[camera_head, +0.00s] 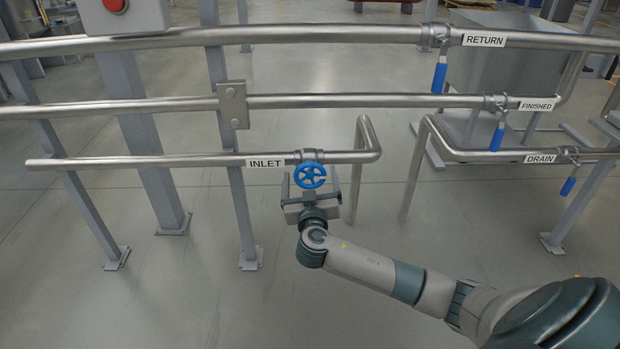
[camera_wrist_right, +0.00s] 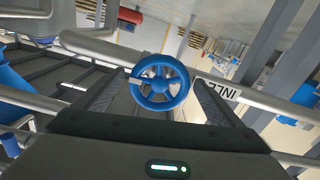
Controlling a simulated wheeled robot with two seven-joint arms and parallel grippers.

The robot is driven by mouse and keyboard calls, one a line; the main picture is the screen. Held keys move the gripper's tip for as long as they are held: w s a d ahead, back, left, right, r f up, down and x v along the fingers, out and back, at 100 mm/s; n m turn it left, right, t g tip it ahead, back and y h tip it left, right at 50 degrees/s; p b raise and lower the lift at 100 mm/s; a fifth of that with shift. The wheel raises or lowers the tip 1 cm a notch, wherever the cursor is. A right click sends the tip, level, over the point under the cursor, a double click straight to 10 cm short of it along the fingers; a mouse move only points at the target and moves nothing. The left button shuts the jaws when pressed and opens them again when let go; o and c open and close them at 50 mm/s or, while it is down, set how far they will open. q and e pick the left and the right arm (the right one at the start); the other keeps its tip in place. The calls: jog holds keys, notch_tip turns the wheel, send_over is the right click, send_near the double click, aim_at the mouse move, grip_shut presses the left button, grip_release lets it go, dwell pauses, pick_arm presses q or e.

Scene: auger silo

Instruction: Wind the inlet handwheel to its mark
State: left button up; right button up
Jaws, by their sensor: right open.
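The blue inlet handwheel (camera_head: 310,175) sits on the lowest pipe, just right of the INLET label (camera_head: 265,163). It also shows in the right wrist view (camera_wrist_right: 160,82), with a small white mark on the left of its rim. My right gripper (camera_head: 309,187) is open, with one finger on each side of the handwheel. In the right wrist view the fingers (camera_wrist_right: 158,100) stand apart from the rim, and the wheel appears between them. I cannot tell how deep the wheel sits between the fingers. My left gripper is not in view.
Three blue-handled valves labelled RETURN (camera_head: 439,77), FINISHED (camera_head: 497,136) and DRAIN (camera_head: 568,186) hang from the pipes at right. A red button box (camera_head: 122,15) is at top left. Grey posts support the pipes. The floor in front is clear around my right arm.

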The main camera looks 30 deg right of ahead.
jog(key=shift+w+d, duration=0.25)
jog(key=shift+w, duration=0.05)
jog(key=c, duration=1.1)
jog(key=shift+o, duration=0.3)
